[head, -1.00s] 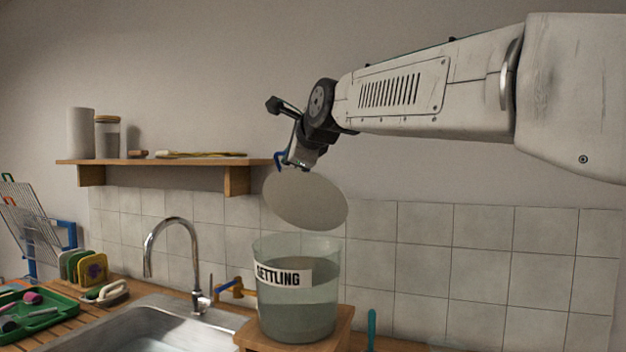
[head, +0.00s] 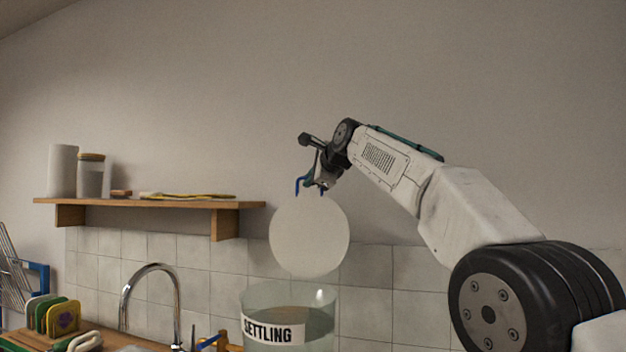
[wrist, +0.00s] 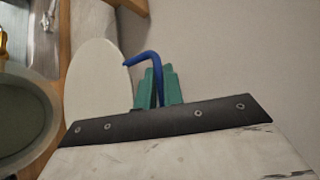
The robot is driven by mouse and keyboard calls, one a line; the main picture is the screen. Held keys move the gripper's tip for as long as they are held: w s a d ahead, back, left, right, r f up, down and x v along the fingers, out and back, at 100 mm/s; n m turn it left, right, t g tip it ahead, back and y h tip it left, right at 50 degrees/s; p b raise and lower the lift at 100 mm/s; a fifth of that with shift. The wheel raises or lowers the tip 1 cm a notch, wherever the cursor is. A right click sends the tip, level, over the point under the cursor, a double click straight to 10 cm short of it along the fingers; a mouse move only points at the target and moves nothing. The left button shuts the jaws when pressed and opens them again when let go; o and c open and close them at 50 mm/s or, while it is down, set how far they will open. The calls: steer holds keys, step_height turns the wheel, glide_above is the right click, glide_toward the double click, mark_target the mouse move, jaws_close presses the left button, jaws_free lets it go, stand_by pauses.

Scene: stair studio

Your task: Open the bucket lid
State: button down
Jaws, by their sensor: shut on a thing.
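The bucket (head: 318,322) is a clear tub labelled "SETTLING" with murky liquid inside, and its top is uncovered. The lid (head: 309,240) is a pale round disc, tilted steeply up above the bucket's far rim. My gripper (head: 313,184) is at the lid's upper edge, shut on its blue handle (head: 298,185). In the wrist view the blue bent handle (wrist: 150,62) sits between the green fingertips (wrist: 160,88), with the lid (wrist: 98,85) beside it and the open bucket (wrist: 22,115) at left. Whether the lid touches the rim is unclear.
A wall shelf (head: 150,203) with a white cylinder (head: 62,171) and a jar (head: 91,176) is to the left. A tap (head: 150,268) stands left of the bucket. The tiled wall is close behind; space to the bucket's right is clear.

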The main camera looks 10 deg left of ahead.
steer(key=shift+w+f, duration=0.2)
steer(key=shift+w, duration=0.8)
steer(key=c, duration=1.5)
jaws_free()
steer(key=shift+w, duration=0.1)
steer(key=shift+c, duration=0.2)
steer(key=shift+d, duration=0.1)
steer(key=v, duration=0.7)
steer(key=shift+s+d, duration=0.25)
steer(key=shift+r, duration=0.1)
